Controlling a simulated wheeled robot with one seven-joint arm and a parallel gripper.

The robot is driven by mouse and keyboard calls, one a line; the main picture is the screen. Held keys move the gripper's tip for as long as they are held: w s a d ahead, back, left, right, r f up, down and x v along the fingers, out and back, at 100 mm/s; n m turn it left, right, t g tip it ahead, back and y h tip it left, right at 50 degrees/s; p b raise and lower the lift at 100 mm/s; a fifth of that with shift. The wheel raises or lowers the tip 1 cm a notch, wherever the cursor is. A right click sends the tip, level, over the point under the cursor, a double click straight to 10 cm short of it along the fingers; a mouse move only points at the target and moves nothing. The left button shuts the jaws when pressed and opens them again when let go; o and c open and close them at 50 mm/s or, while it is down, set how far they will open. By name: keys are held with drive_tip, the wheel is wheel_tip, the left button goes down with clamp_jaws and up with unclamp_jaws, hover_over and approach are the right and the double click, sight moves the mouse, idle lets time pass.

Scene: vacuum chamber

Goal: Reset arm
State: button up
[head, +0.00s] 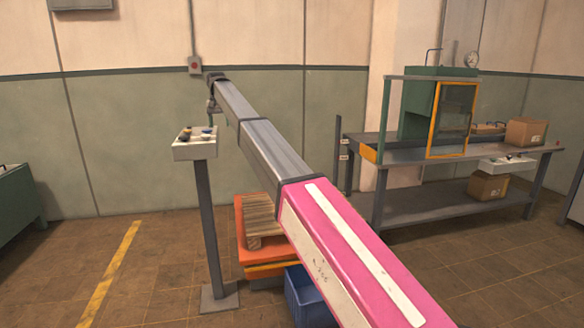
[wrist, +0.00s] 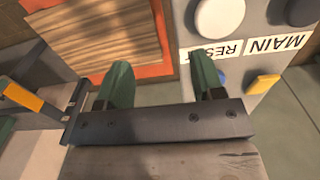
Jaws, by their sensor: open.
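A small control panel (head: 194,150) stands on a grey post in the head view, with dark and blue controls on its top. My arm stretches out to it, and my gripper (head: 211,107) hangs just above the panel. In the wrist view my gripper (wrist: 160,82) is open, with two green fingers apart and nothing seen between them. The panel face (wrist: 190,25) shows at the upper right, with upside-down labels RESET (wrist: 218,52) and MAIN (wrist: 275,43). A pale round knob (wrist: 219,17) is by RESET. The right finger partly hides a blue control. I cannot tell whether it touches.
A wooden pallet (head: 258,218) on an orange platform (head: 262,256) and a blue crate (head: 308,297) stand right of the post. A workbench (head: 440,152) with a green, orange-framed chamber (head: 430,108) is at right. Floor left of the post, with a yellow line (head: 110,272), is clear.

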drive_tip(key=s+d+f, duration=0.5)
drive_tip(key=d+f, duration=0.5)
drive_tip(key=f, duration=0.1)
drive_tip(key=s+d+f+m, duration=0.1)
drive_tip(key=s+d+f, duration=0.4)
drive_tip(key=d+f, duration=0.55)
drive_tip(key=s+d+f, duration=0.5)
drive_tip(key=d+f, duration=0.5)
drive_tip(key=f, duration=0.2)
drive_tip(key=s+d+f, duration=0.5)
drive_tip(key=s+d, duration=0.1)
drive_tip(key=s, duration=0.3)
drive_tip(key=s+d+f+m, duration=0.1)
drive_tip(key=s+d+f, duration=0.5)
drive_tip(key=s, duration=0.3)
drive_tip(key=s+d+f, duration=0.5)
drive_tip(key=s+d, duration=0.3)
drive_tip(key=s, duration=0.1)
drive_tip(key=shift+s+f+m, duration=0.2)
drive_tip(key=shift+s+m, duration=0.05)
drive_tip(key=shift+m, duration=0.05)
